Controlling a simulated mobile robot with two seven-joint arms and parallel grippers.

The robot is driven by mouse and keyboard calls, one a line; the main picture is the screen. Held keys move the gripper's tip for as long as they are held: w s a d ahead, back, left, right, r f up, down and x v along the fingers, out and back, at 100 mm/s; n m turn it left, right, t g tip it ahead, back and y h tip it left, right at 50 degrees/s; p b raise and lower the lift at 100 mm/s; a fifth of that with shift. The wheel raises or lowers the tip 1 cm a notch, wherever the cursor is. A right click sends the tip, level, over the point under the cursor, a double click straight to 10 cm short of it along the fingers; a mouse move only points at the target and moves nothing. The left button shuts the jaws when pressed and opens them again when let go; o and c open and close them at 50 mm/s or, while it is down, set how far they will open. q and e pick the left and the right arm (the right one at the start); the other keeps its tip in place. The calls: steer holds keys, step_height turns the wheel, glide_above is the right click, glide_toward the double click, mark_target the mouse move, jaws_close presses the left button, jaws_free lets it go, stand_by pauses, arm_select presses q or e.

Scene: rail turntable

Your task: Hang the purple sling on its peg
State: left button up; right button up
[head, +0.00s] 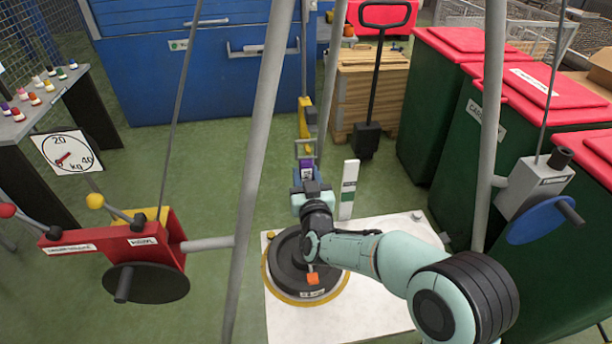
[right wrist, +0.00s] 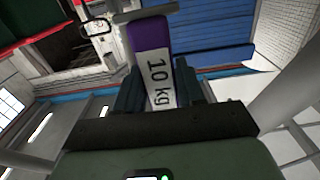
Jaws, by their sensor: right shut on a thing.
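The purple sling (right wrist: 146,34) is a purple strap with a white "10 kg" label. In the right wrist view it stands up between the two dark fingers of my right gripper (right wrist: 158,88), which is shut on it. In the head view the sling (head: 307,171) shows as a small purple patch just beyond my right gripper (head: 306,184). A grey bar (right wrist: 146,13) crosses at the sling's top end; I cannot tell whether it is a peg or part of the sling. In the head view yellow and blue pieces stand just beyond. My left gripper is out of view.
Grey poles (head: 262,150) stand on both sides of my right arm. A red winch (head: 150,240) is at left, a grey winch with a blue wheel (head: 538,219) at right. A black turntable (head: 285,262) lies below my arm. Green bins (head: 440,115) and a pallet truck (head: 368,140) stand behind.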

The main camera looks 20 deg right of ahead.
steer(key=shift+r, duration=0.2)
steer(key=shift+r+p, duration=0.5)
steer(key=shift+r, duration=0.15)
steer(key=shift+s, duration=0.1)
steer(key=p+v, duration=0.1)
steer(key=v, duration=0.8)
stand_by(1.0)
